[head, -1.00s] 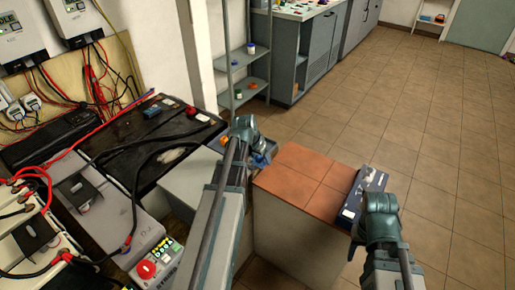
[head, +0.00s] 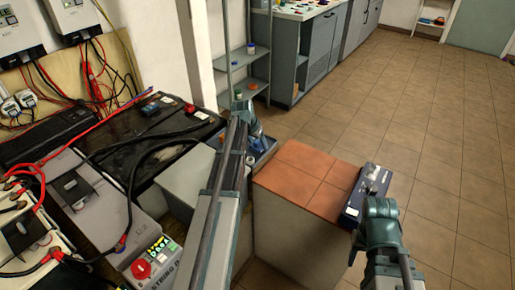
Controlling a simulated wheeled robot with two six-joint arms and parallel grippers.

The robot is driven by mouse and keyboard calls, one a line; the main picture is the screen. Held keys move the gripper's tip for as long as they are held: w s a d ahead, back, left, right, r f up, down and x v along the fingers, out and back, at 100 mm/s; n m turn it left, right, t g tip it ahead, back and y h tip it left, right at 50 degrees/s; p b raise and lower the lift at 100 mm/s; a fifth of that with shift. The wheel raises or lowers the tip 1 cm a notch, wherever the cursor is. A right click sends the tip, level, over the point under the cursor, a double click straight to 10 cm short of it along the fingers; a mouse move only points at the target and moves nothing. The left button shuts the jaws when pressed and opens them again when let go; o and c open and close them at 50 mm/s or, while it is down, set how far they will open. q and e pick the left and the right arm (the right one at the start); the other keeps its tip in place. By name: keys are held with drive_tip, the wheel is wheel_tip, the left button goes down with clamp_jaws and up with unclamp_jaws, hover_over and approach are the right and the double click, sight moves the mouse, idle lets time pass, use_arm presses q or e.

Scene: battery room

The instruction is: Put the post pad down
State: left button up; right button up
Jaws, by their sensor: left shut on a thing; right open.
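My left gripper (head: 254,130) reaches out over a blue-grey tray (head: 268,155) beside the orange-topped block. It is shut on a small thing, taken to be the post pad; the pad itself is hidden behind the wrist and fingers. I cannot tell whether it touches the tray. My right gripper (head: 383,212) is open and empty, low at the right, close to a dark box-shaped device on the block's right edge. Its fingertips are hard to make out.
The orange-tiled block top (head: 299,172) is clear apart from the dark device (head: 367,190). Black battery tops (head: 150,138), cables and a grey unit with a red knob (head: 141,268) crowd the left. A grey shelf (head: 247,88) stands behind. Floor at right is free.

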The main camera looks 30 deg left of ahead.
use_arm(q)
drive_tip(key=shift+f, duration=0.2)
use_arm(e)
drive_tip(key=shift+f, duration=0.2)
drive_tip(key=shift+f, duration=0.1)
use_arm(q)
drive_tip(key=shift+f, duration=0.25)
drive_tip(key=o, duration=0.9)
drive_tip(key=shift+r, duration=0.1)
drive_tip(key=shift+r, duration=0.1)
drive_tip(key=p+v, duration=1.1)
drive_tip(key=v, duration=0.1)
use_arm(e)
wheel_tip(320, 180, up, 11)
